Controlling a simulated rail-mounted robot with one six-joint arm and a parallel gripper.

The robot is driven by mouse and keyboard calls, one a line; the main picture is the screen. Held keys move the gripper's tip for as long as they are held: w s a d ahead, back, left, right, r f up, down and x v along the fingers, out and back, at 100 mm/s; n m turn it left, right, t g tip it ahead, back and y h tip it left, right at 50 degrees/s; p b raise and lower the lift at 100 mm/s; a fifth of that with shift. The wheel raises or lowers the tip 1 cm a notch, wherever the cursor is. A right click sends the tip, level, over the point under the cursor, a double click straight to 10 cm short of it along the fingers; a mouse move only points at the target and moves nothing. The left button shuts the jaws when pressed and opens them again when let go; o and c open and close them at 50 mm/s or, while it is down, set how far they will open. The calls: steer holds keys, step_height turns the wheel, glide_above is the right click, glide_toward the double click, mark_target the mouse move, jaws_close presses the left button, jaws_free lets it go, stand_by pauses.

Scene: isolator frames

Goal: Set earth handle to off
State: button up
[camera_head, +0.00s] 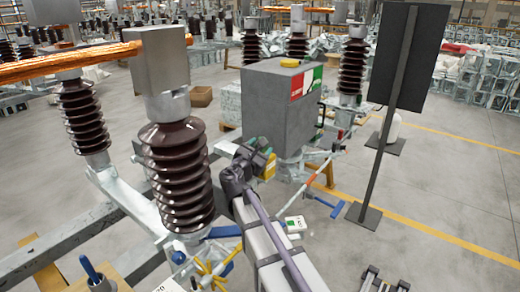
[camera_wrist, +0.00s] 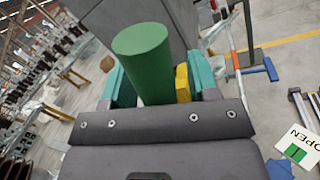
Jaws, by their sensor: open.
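My gripper (camera_wrist: 160,85) is open in the wrist view, with teal fingers on either side of a thick green cylinder (camera_wrist: 146,62). The cylinder looks like a handle grip; whether the fingers touch it is unclear. A yellow part (camera_wrist: 182,83) sits beside it, near the right finger. In the head view my gripper (camera_head: 258,155) is at the lower front of the grey box (camera_head: 275,105), and a yellow part (camera_head: 268,168) shows there. No off marking is readable. I cannot tell for certain that the green cylinder is the earth handle.
The box carries a red and green label (camera_head: 305,82). Brown ribbed insulators (camera_head: 178,175) stand left of my arm. Blue levers (camera_head: 325,203) and a white plate (camera_head: 295,224) lie right. The wrist view shows an OPEN sign (camera_wrist: 300,140). A dark panel on a post (camera_head: 408,60) stands right.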

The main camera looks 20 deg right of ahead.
steer(key=v, duration=1)
steer(key=shift+s+a+f+b, duration=0.15)
steer(key=shift+s+a+b, duration=0.05)
steer(key=shift+b, duration=0.2)
steer(key=shift+c, duration=0.2)
